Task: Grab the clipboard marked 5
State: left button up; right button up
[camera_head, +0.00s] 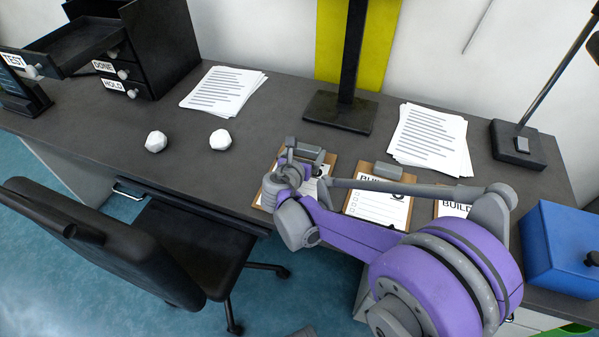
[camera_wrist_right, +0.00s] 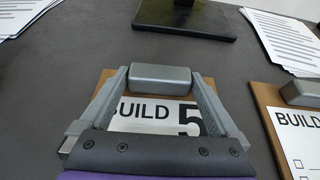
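The clipboard marked 5 (camera_wrist_right: 155,118) lies on the desk, with "BUILD 5" on its white sheet and a grey clip (camera_wrist_right: 161,78) at its top. In the head view this clipboard (camera_head: 312,189) is the leftmost of the clipboards, partly hidden by my right arm. My right gripper (camera_wrist_right: 161,74) is over its top end. The two fingers stand apart, one on each side of the clip. They look very close to the clip's ends; whether they touch it is hard to tell. The right gripper also shows in the head view (camera_head: 306,152). My left gripper is not in view.
Two more clipboards lie to the right: a middle one (camera_head: 378,204) and another (camera_head: 452,209) partly behind my arm. A black stand base (camera_head: 340,111), paper stacks (camera_head: 432,139) and a blue box (camera_head: 563,250) surround them. Two white lumps (camera_head: 220,139) lie left; a chair (camera_head: 100,240) stands in front.

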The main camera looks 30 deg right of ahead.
jog(key=c, duration=1)
